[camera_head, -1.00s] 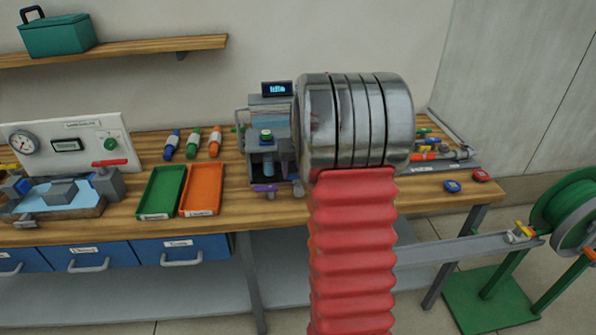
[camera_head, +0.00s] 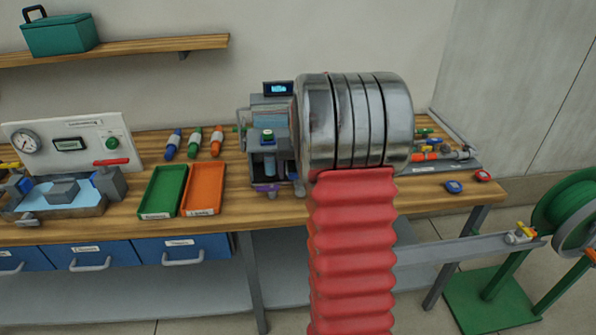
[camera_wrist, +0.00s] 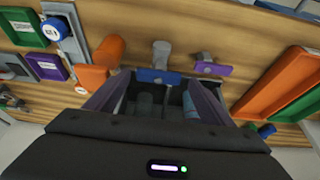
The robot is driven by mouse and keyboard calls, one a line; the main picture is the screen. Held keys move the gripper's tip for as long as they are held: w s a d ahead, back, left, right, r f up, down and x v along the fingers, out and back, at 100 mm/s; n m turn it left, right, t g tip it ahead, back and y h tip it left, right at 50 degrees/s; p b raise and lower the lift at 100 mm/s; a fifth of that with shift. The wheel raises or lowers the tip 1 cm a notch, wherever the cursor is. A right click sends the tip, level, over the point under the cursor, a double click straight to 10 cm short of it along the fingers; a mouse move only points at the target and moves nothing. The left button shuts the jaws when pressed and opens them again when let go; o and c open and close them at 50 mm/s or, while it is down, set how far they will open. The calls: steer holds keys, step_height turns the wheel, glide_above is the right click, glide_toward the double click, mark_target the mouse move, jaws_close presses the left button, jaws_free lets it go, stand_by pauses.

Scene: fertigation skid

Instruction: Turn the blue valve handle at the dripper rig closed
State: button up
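The blue valve handle (camera_wrist: 158,76) is a flat bar on a grey fitting at the rig's edge in the wrist view. It lies crosswise just beyond the gap between my fingertips. My gripper (camera_wrist: 160,88) is open, with two dark fingers spread on either side of the rig's dark opening; nothing is held. I cannot tell whether either finger touches the handle. A similar purple handle (camera_wrist: 212,70) sits to its right. In the head view the dripper rig (camera_head: 270,150) stands on the bench, partly hidden by my arm; its purple handle (camera_head: 267,188) shows at the front.
Green (camera_head: 161,190) and orange (camera_head: 203,190) trays lie left of the rig. Several coloured bottles (camera_head: 195,143) are behind them. In the wrist view an orange part (camera_wrist: 100,64) is close to the left finger. A green hose reel (camera_head: 570,205) stands at right.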

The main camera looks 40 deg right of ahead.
steer(key=v, duration=1.3)
steer(key=shift+s+r, duration=0.15)
steer(key=shift+r, duration=0.15)
stand_by(0.3)
steer(key=s+a+n+y, duration=0.1)
steer(key=s+a+n, duration=0.1)
steer(key=s+a, duration=0.4)
steer(key=s+a+f+n+t, duration=0.1)
steer(key=s+a, duration=0.6)
steer(key=a, duration=1)
steer(key=s+a+n+t+y, duration=0.1)
steer(key=s+a+n, duration=0.3)
steer(key=a, duration=0.8)
steer(key=shift+s+f+y, duration=0.2)
steer(key=shift+s+y, duration=0.1)
steer(key=shift+s, duration=1.1)
